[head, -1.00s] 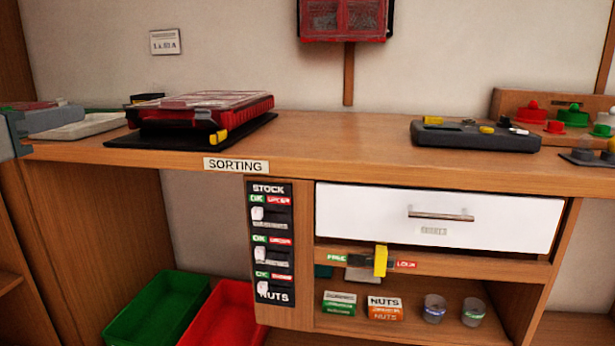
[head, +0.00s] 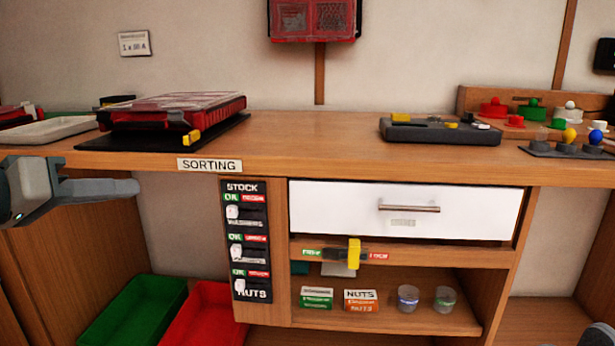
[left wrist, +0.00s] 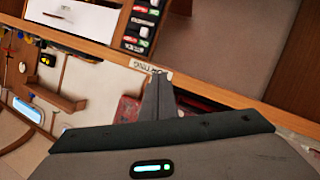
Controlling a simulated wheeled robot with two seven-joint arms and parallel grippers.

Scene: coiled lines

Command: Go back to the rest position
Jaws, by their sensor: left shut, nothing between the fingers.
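My left gripper (head: 132,188) is in the head view at the left edge, in front of the bench front and a little below the bench top. Its fingers point right and are shut with nothing between them. In the left wrist view the closed fingers (left wrist: 158,88) show against the bench edge near the sorting label (left wrist: 150,68). They touch nothing that I can see. My right gripper cannot be made out; a dark shape at the bottom right corner of the head view is too cut off to identify.
The bench top (head: 310,135) carries a red case (head: 175,108) on a black mat, a grey tray (head: 440,131) and coloured knobs (head: 530,112). Below are a closed white drawer (head: 340,205), a yellow slider (head: 354,254), a green bin (head: 135,310) and a red bin (head: 210,315).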

